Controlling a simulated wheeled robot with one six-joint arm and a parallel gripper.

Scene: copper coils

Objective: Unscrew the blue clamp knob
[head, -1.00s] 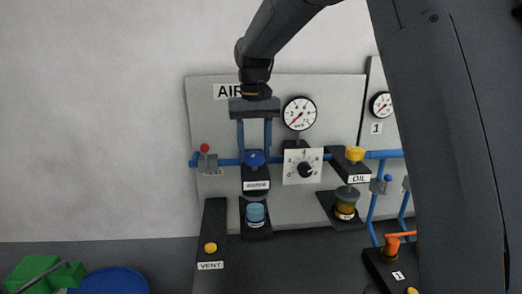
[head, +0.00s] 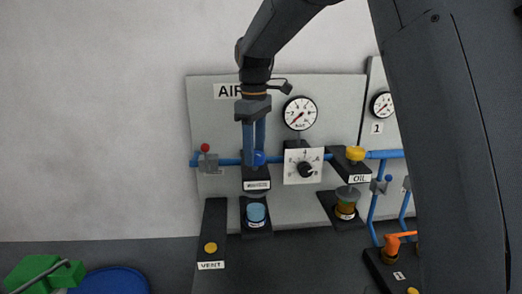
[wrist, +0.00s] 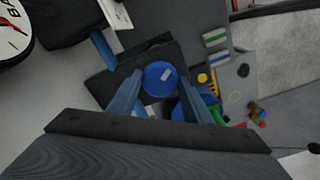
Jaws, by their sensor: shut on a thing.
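The blue clamp knob (head: 260,158) sits on a black labelled bracket (head: 257,184) on the AIR panel, partly hidden by my fingers. My gripper (head: 254,154) points straight down from above, with its two blue fingers around the knob, shut on it. In the wrist view, the round blue knob (wrist: 160,77) shows between the two fingertips, with a small pale mark on its top. My gripper (wrist: 160,88) has one finger on each side of it. The light-blue bowl (head: 256,212) is below the bracket.
A blue pipe (head: 229,162) runs across the panel behind. A red-topped valve (head: 206,158) is at left, and a dial plate (head: 303,166) and gauge (head: 299,113) are close at right. The yellow OIL knob (head: 355,153) and yellow VENT button (head: 210,247) stand nearby.

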